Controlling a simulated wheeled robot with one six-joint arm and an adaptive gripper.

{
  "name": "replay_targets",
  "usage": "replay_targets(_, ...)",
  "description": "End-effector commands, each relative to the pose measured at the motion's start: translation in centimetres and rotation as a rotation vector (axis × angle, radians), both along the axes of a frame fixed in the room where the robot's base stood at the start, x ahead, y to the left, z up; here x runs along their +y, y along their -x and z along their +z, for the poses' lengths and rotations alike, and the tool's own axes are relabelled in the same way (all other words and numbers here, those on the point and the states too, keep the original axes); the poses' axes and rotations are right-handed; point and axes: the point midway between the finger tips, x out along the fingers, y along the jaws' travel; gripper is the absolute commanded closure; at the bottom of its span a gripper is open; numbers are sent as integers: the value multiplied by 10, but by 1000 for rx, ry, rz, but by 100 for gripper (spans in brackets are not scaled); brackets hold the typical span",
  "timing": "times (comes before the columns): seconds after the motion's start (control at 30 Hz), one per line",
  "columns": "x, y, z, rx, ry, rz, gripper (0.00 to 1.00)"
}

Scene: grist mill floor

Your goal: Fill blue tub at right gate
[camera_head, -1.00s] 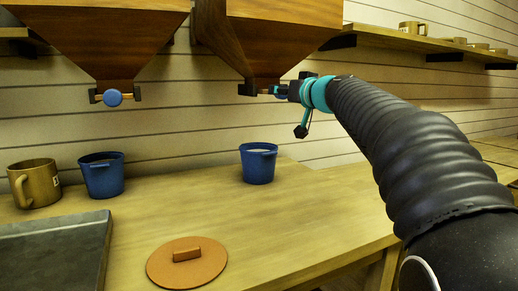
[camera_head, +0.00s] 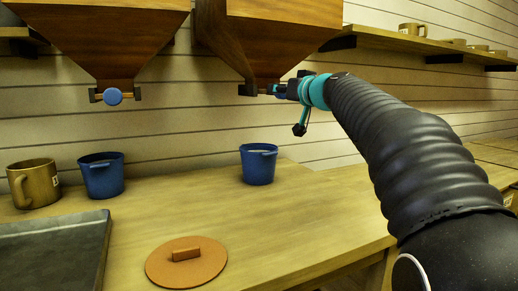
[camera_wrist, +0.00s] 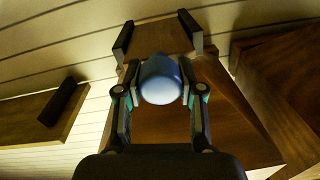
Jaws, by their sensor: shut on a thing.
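A blue tub (camera_head: 258,167) stands upright on the bench below the right wooden hopper (camera_head: 270,40); something pale shows just inside its rim. My gripper (camera_head: 280,91) is at the right hopper's gate, above and slightly right of that tub. In the wrist view my gripper (camera_wrist: 160,88) is shut on a rounded blue gate knob (camera_wrist: 160,80), with one finger on each side. The knob is mostly hidden by my gripper in the head view. No falling stream can be made out.
A second blue tub (camera_head: 102,176) and a wooden mug (camera_head: 34,184) stand at left, under the left hopper with its blue knob (camera_head: 113,96). A dark slab (camera_head: 55,250) and a terracotta lid (camera_head: 187,270) lie in front. The bench's right side is clear.

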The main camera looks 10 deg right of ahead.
Motion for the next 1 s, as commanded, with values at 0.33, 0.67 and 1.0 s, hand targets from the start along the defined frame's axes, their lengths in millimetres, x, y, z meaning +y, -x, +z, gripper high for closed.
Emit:
replay_targets(0.33,0,-3,-5,8,0,1,100)
replay_targets(0.67,-4,12,-10,9,1,2,100)
replay_targets(1.0,-9,27,-9,14,1,4,100)
